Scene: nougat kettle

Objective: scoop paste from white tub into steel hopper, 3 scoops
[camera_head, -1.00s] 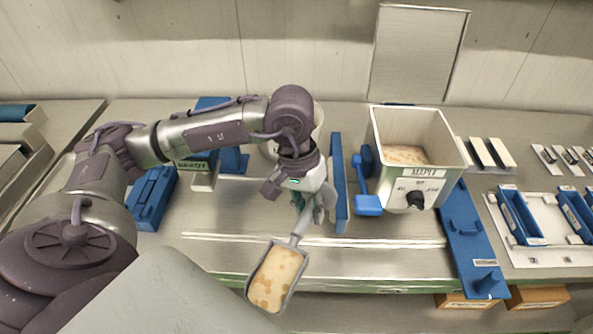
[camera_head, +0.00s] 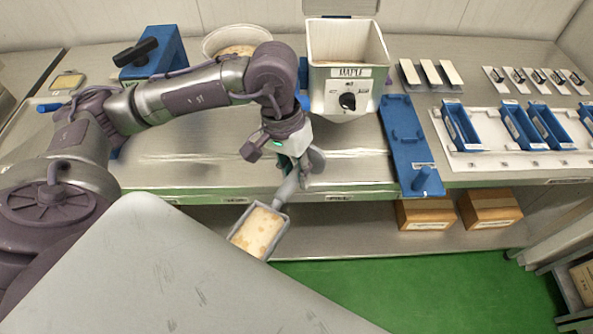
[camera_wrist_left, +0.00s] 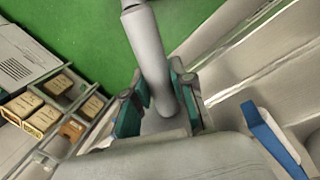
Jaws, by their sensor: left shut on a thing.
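My left gripper (camera_head: 297,170) is shut on the grey handle of a scoop (camera_head: 284,212); the handle also shows between the fingers in the left wrist view (camera_wrist_left: 150,55). The scoop's pan holds pale paste with tan patches (camera_head: 259,231) and hangs out past the bench's front edge. A round whitish tub (camera_head: 208,45) with paste stands at the back, partly behind my left arm. To its right is the square hopper (camera_head: 346,82), with an open top, a MAPLE label and a black knob. The hopper's inside is only partly visible. My right gripper is out of view.
A blue stand with a black handle (camera_head: 152,53) is left of the tub. A blue plate (camera_head: 408,150) and a white tray (camera_head: 480,157) with blue holders lie to the right. Cardboard boxes (camera_head: 425,214) sit on the lower shelf. The bench before the hopper is clear.

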